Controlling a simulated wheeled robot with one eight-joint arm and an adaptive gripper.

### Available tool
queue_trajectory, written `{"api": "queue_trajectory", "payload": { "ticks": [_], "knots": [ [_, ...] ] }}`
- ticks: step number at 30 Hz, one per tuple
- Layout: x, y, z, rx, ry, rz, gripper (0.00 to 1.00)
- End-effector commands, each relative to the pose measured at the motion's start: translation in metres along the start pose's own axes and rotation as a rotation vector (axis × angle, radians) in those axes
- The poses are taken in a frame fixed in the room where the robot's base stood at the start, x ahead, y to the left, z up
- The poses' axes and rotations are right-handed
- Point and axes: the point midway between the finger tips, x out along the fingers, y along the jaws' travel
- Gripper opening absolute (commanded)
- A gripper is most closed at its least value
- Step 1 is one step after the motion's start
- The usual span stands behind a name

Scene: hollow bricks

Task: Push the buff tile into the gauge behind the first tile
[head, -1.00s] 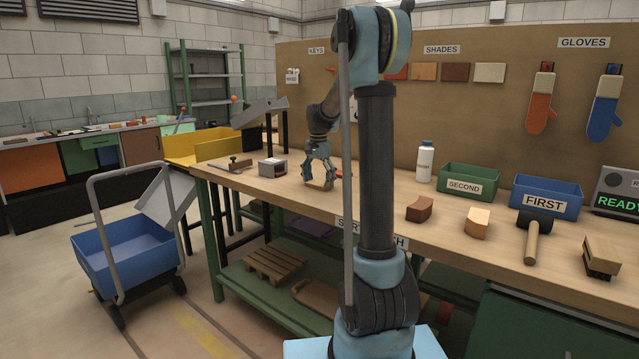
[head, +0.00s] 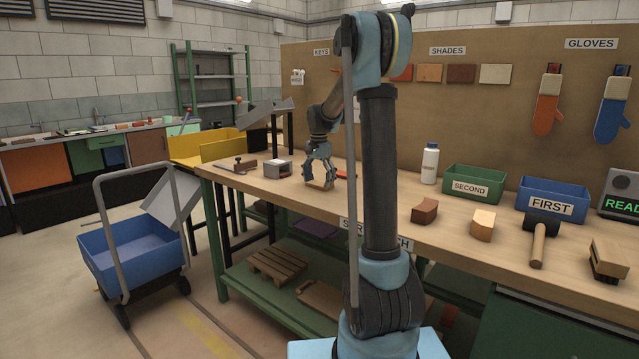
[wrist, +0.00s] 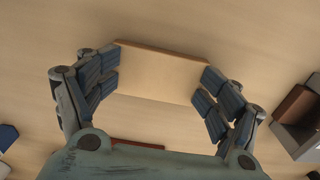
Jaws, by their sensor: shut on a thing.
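The buff tile (wrist: 158,74) is a flat pale slab between the two padded fingers of my gripper (wrist: 158,88) in the wrist view. My gripper (head: 319,182) is shut on it, low over the bench, in the head view. The tile (head: 320,185) shows there as a small pale edge; I cannot tell whether it touches the bench. The gauge (head: 278,170), a small grey open-ended box, stands on the bench to the left of my gripper. In the wrist view the gauge (wrist: 301,140) is at the right edge, apart from the held tile, with a brown tile (wrist: 298,106) at it.
A wooden tool (head: 240,164) lies left of the gauge. A red object (head: 346,176) lies just right of my gripper. A white bottle (head: 429,164), a green bin (head: 473,183), a blue bin (head: 552,198), loose bricks and a mallet (head: 538,240) stand farther right.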

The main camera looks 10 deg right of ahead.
Motion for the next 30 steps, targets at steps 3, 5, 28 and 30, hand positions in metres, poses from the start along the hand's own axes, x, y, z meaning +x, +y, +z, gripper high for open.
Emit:
{"api": "queue_trajectory", "payload": {
  "ticks": [3, 5, 28, 30],
  "knots": [
    [0.002, -0.002, 0.001, -0.002, 0.0, -0.005, 0.53],
    [0.002, -0.002, 0.001, -0.002, 0.0, -0.005, 0.53],
    [0.002, -0.014, 0.0, -0.001, 0.0, -0.004, 0.53],
    [0.002, -0.015, 0.0, -0.001, 0.0, -0.004, 0.53]
  ]
}}
